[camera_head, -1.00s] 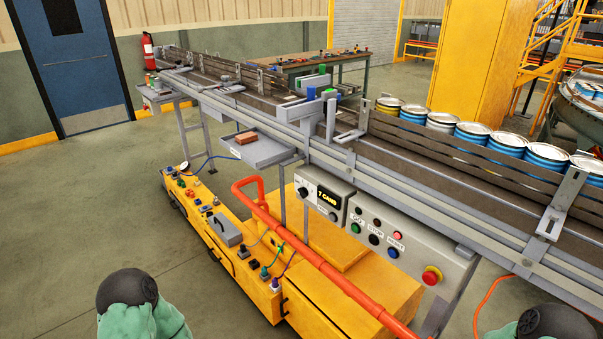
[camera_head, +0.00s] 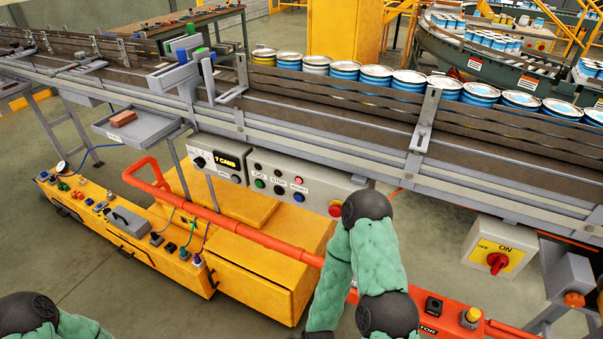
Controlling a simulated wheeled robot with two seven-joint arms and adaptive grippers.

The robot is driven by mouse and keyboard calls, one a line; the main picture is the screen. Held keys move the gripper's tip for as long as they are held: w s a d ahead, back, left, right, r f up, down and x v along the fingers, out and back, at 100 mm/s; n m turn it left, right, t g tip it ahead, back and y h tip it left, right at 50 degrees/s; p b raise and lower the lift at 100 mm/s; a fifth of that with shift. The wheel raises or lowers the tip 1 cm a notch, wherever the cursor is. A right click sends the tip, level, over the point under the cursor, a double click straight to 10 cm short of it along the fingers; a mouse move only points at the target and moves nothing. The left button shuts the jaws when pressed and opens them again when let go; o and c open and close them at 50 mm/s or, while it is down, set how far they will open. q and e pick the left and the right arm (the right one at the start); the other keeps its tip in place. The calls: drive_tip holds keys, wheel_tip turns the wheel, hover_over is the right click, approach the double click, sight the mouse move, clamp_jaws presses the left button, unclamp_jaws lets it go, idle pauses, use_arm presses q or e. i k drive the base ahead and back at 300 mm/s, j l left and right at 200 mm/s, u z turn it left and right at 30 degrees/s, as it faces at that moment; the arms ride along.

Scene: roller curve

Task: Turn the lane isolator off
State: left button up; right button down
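The lane isolator (camera_head: 497,262) is a red rotary handle on a yellow plate, on a light grey box under the conveyor at the right. The plate reads ON at upper right and OFF at upper left. I cannot tell the handle's exact angle. My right arm, with green sleeves and black joints, rises at the bottom centre, left of the isolator and apart from it. Its gripper does not show. Only a part of my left arm shows at the lower left, without its gripper.
A conveyor carries a row of blue and white cans (camera_head: 375,76). A control panel (camera_head: 283,183) with buttons and a display (camera_head: 226,160) hangs below. A yellow cart (camera_head: 270,262) with an orange rail (camera_head: 240,228) stands in front. An orange box with a yellow button (camera_head: 473,314) is below the isolator.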

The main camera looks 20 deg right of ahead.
sight(497, 261)
drive_tip(key=z, duration=2.45)
